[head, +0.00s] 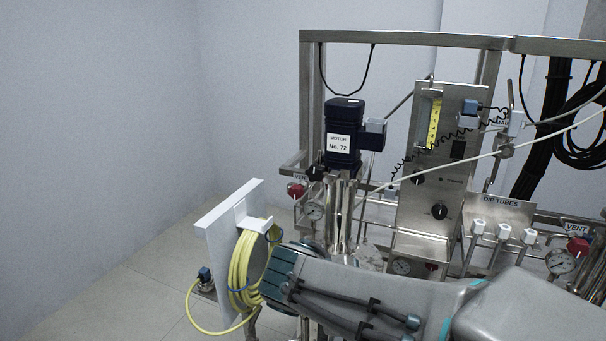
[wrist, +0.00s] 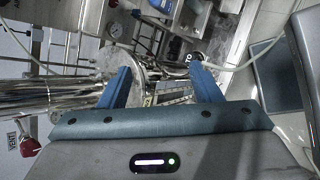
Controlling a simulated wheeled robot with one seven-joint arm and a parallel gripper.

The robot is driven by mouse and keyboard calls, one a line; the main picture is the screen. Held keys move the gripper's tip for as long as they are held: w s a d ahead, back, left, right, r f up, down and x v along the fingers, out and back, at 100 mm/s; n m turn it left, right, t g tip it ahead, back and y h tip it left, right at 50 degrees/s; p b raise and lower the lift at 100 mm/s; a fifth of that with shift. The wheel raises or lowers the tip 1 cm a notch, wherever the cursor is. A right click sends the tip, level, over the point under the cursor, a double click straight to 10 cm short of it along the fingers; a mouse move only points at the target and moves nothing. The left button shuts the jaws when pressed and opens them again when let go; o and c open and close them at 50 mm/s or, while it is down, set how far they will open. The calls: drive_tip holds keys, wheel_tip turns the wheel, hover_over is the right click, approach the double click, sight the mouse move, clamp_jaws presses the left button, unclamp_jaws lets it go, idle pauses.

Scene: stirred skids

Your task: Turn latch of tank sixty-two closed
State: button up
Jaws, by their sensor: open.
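My gripper (wrist: 162,82) shows in the wrist view with its two blue fingers apart and nothing held between them. Beyond the fingers is a shiny metal vessel top (wrist: 125,62) with fittings and thin tubes around it. I cannot make out a latch or a tank number sixty-two there. In the head view my arm reaches in from the lower right across the skid and hides what lies behind its end. A dark motor (head: 343,140) labelled No. 72 stands upright above a steel column, just beyond the arm.
A yellow hose coil (head: 246,268) hangs on a white bracket (head: 228,212) left of my arm. A steel control panel (head: 436,165), dip tubes (head: 500,236), gauges and red-handled vents crowd the frame. The floor (head: 110,305) at left is clear.

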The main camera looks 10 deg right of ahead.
drive_tip(key=w+a+r+n+t+h, duration=0.3)
drive_tip(key=w+a+r+n+t, duration=0.25)
drive_tip(key=w+r+n, duration=0.2)
drive_tip(key=n+t+y+p, duration=0.1)
drive_tip(key=n+t, duration=0.5)
drive_tip(key=n, duration=0.1)
approach(313, 174)
drive_tip(key=shift+g, duration=0.25)
drive_tip(key=p+x, duration=0.3)
drive_tip(key=x, duration=0.5)
drive_tip(key=shift+w+d+r, duration=0.15)
drive_tip(key=shift+w+d, duration=0.05)
drive_tip(key=c, duration=1)
